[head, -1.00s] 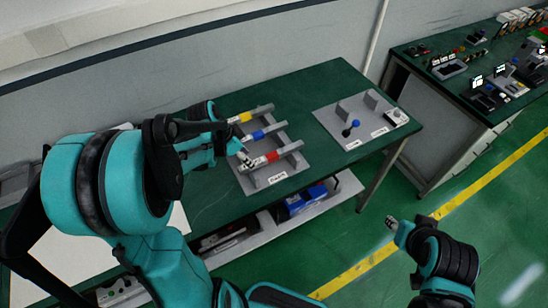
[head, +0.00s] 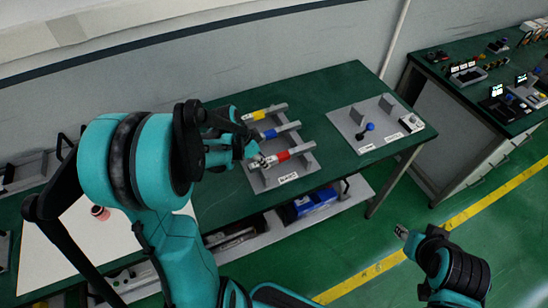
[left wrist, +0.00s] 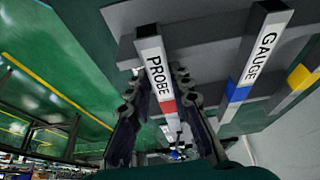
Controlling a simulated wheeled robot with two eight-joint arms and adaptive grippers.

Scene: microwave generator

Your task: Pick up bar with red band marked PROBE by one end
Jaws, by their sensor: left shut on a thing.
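The grey bar with the red band (head: 284,156) lies across the near side of a grey rack (head: 268,184) in the head view. In the left wrist view the PROBE bar (left wrist: 155,68) runs between the two fingers, its white label and red band showing. My left gripper (head: 262,161) is shut on the bar near its left end. In the left wrist view the left gripper (left wrist: 154,88) has a dark finger on each side of the bar. My right gripper (head: 401,231) is low at the right, away from the table; its jaw opening is unclear.
The blue-banded GAUGE bar (head: 272,132) and a yellow-banded bar (head: 258,115) lie behind on the same rack. A grey plate (head: 372,128) with blocks and a blue-knobbed part stands to the right. Bare green table (head: 330,85) lies behind them.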

